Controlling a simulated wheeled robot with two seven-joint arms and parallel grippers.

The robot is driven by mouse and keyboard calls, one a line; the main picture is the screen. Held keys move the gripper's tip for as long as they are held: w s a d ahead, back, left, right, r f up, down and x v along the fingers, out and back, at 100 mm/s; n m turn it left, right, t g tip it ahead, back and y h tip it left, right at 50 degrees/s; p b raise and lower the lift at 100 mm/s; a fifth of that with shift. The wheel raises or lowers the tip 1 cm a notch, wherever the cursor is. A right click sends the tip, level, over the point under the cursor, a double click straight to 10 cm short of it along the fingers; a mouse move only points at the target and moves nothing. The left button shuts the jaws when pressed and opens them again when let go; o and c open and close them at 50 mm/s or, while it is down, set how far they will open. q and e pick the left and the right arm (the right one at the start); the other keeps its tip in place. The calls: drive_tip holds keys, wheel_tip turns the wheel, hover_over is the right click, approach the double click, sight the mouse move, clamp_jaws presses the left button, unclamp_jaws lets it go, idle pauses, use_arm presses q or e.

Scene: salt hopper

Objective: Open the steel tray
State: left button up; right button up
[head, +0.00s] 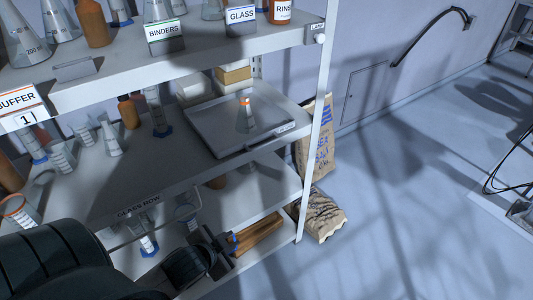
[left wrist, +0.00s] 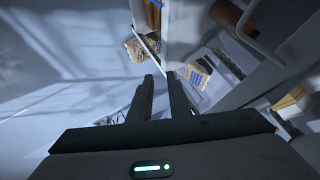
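The steel tray (head: 205,125) is a shallow, rimmed grey tray on the middle shelf, with a small label on its front edge at the right. A conical flask (head: 245,118) with an orange band stands in it. My left gripper (head: 222,248) is dark and sits low in front of the shelves, below and apart from the tray. The left wrist view shows its two fingers (left wrist: 160,80) apart with nothing between them. My right gripper is not in view.
Glass flasks and brown bottles (head: 128,112) crowd the middle shelf's left. A shelf post (head: 318,125) stands right of the tray. Brown bundles (head: 258,237) lie on the bottom shelf; paper sacks (head: 320,215) stand beside it.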

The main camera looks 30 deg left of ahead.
sight(264, 145)
use_arm(q)
drive_tip(key=w+a+r+m+t+h, duration=0.1)
drive_tip(key=w+a+r+m+t, duration=0.2)
drive_tip(key=w+r, duration=0.3)
drive_tip(key=w+a+r+m+t+h, duration=0.1)
drive_tip(key=w+a+r+m+t, duration=0.2)
drive_tip(key=w+r, duration=0.4)
wheel_tip(264, 145, up, 2)
drive_tip(key=shift+w+a+m+t+h, duration=0.15)
drive_tip(key=shift+a+m+t+h, duration=0.15)
drive_tip(key=shift+a+m, duration=0.6)
drive_tip(key=shift+a, duration=0.1)
drive_tip(key=p+x, duration=0.3)
drive_tip(key=x, duration=1.4)
drive_tip(key=shift+w+f+p, duration=0.15)
drive_tip(key=shift+p, duration=0.15)
drive_tip(key=shift+c, duration=0.7)
clamp_jaws()
